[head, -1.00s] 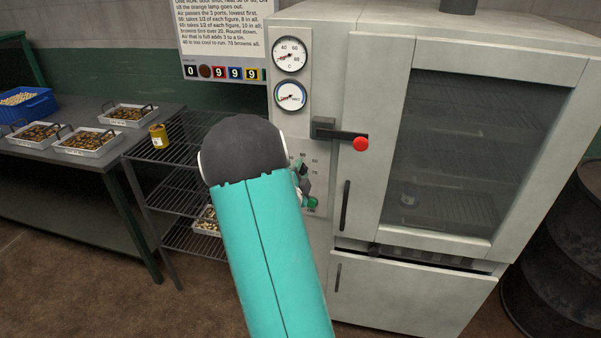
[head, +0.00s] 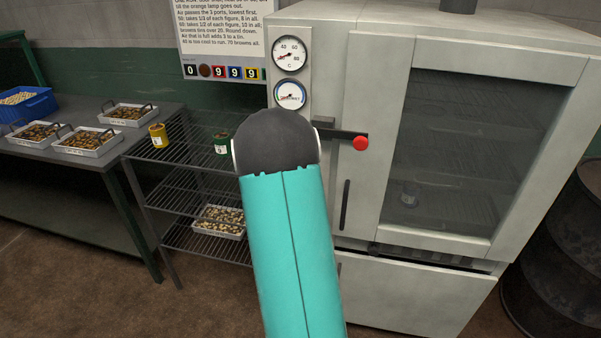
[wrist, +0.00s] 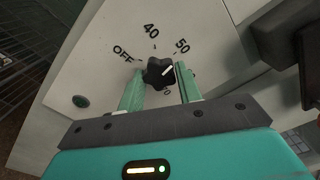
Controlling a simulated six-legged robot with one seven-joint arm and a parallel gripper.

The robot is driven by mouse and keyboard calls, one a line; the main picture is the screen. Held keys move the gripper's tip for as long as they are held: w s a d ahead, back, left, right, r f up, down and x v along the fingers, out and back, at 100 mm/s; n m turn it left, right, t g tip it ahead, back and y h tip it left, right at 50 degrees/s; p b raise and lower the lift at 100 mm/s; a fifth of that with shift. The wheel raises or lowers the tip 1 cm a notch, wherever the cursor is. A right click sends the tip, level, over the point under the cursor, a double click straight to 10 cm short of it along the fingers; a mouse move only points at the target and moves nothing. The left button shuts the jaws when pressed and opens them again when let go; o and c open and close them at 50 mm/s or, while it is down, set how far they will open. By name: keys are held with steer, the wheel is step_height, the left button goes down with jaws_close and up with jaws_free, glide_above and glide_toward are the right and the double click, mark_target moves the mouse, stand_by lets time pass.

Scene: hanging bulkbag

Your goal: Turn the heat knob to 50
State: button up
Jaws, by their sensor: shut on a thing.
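The heat knob (wrist: 155,73) is a black lobed knob on the pale oven panel in the wrist view. It lies between the two green fingers of my gripper (wrist: 160,72), which is shut on it. Its white pointer points up and right, roughly toward the 50 mark (wrist: 182,46); I cannot tell whether it is exactly on it. OFF and 40 are readable to the left and above, and a label below the knob is partly hidden. In the head view my arm hides the knob and gripper.
The oven door handle with a red ball (head: 361,143) is just right of my arm. Two gauges (head: 290,54) are above. A wire rack (head: 175,150) holds a yellow tin (head: 158,136), a green tin (head: 221,143) and a tray (head: 218,222). A green button (wrist: 80,101) is on the panel.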

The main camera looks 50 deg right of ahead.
steer(key=shift+w+a+m, duration=0.1)
steer(key=shift+m, duration=0.5)
steer(key=o, duration=1)
steer(key=shift+a, duration=0.1)
steer(key=v, duration=1.3)
steer(key=shift+s+a, duration=0.2)
steer(key=shift+s, duration=0.1)
